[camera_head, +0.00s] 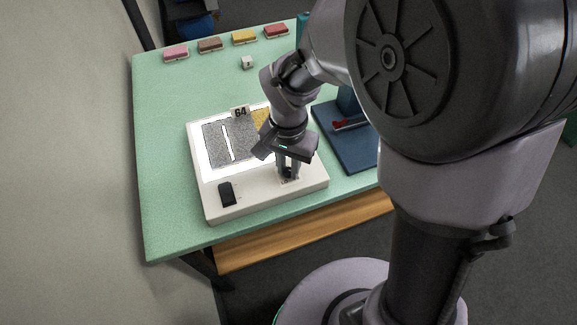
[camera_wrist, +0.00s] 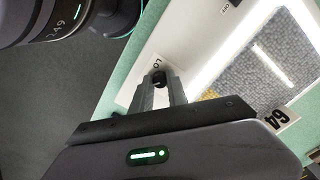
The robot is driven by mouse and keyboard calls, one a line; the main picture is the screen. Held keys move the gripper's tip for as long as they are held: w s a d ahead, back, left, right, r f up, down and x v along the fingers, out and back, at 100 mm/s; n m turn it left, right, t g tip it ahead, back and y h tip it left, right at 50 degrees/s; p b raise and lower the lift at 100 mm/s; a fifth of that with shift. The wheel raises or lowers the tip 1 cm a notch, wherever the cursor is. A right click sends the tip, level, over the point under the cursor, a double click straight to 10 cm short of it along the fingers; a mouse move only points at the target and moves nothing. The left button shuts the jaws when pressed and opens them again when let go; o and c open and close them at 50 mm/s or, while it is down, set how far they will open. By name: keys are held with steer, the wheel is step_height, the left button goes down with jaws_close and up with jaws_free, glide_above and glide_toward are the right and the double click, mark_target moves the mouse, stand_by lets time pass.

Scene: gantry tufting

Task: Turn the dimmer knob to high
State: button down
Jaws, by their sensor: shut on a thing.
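The dimmer knob (camera_wrist: 159,78) is small and black, on the front right of a white light box (camera_head: 250,200). My gripper (camera_head: 287,171) points down over that corner, with its fingers on either side of the knob. In the wrist view, my gripper (camera_wrist: 160,92) is shut on the knob. A "LO" label (camera_wrist: 157,61) shows just beyond it. The knob's pointer and any high mark cannot be made out; the fingers hide part of the panel.
The box has a black switch (camera_head: 226,193) at front left and a lit top with grey sheets (camera_head: 228,143) and a "64" tag (camera_head: 240,112). A blue tray (camera_head: 345,146) with a red-handled tool stands to the right. Several coloured blocks (camera_head: 210,45) line the green table's back.

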mark_target(289, 170)
steer(key=shift+m, duration=0.6)
steer(key=c, duration=1.3)
jaws_free()
steer(key=shift+r, duration=0.15)
step_height(289, 170, up, 17)
steer(key=p, duration=0.7)
steer(key=shift+r, duration=0.1)
